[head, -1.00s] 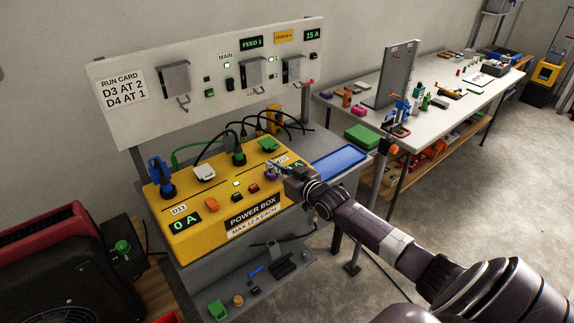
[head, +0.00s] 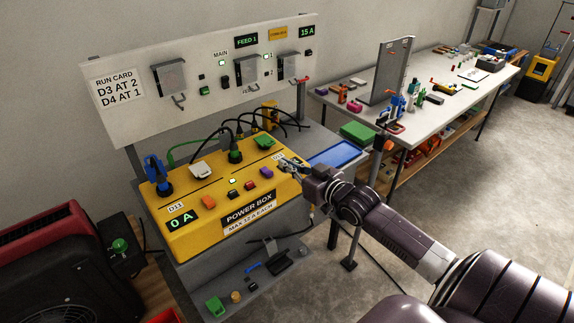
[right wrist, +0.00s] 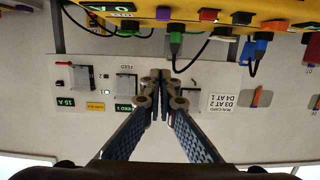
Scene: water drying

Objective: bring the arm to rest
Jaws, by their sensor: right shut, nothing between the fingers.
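My right gripper (head: 284,163) is shut and empty, above the right end of the yellow power box (head: 182,243) in the head view. In the right wrist view its shut fingertips (right wrist: 160,75) point toward the white panel, which appears upside down. The power box carries a blue plug (head: 157,172), a white plug (head: 201,171) and green plugs, with a row of coloured buttons in front. Its display (head: 181,222) reads 0 A. My left gripper is not in view.
The white panel (head: 130,110) with switches and a run card stands behind the box. A blue tray (head: 334,154) lies right of it. A white workbench (head: 440,113) with tools is farther right. A red and black machine (head: 50,255) stands at left. Open floor (head: 440,200) lies at right.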

